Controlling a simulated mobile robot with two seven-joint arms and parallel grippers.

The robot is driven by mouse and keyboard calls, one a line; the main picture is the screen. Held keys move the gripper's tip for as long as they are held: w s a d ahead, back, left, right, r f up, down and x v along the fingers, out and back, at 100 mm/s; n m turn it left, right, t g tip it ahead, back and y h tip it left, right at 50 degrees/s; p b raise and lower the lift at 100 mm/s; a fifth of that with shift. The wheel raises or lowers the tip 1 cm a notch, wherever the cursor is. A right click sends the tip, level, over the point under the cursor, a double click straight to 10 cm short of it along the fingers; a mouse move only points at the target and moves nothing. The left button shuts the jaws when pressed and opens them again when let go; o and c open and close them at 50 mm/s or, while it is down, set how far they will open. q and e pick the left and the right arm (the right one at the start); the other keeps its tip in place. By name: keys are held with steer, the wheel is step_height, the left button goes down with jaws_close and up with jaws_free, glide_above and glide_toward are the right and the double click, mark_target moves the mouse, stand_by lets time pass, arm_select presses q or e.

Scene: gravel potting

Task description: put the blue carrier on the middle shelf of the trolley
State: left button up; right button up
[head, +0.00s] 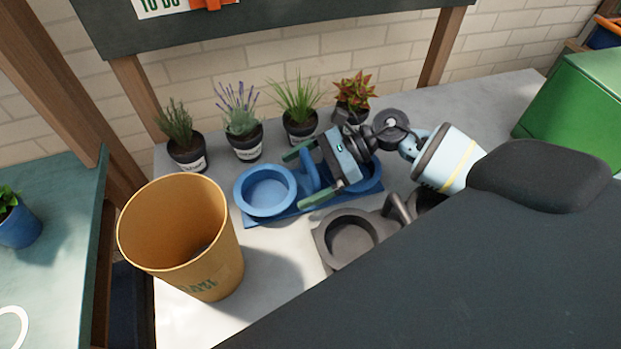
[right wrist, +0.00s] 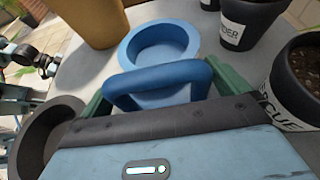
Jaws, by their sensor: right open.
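The blue carrier (head: 265,207) lies on the grey table, with round cups on a flat base and a raised handle between them. My right gripper (head: 303,175) is open, with its green fingers on either side of the handle. In the right wrist view the blue handle (right wrist: 157,80) stands between the fingers, with one round cup beyond it. The gripper body hides part of the carrier's other cup in the head view. I cannot tell whether the fingers touch the handle. I cannot make out the trolley. My left gripper is not in view.
A dark grey carrier (head: 329,252) lies just in front of the blue one. A tall tan bucket (head: 180,240) stands to the left. Several potted plants, including lavender (head: 245,147), line the back. A green box (head: 575,105) sits at the right.

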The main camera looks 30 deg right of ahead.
steer(key=shift+a+f, duration=0.1)
steer(key=shift+a, duration=0.1)
steer(key=c, duration=0.9)
steer(key=shift+o, duration=0.2)
step_height(320, 180, up, 10)
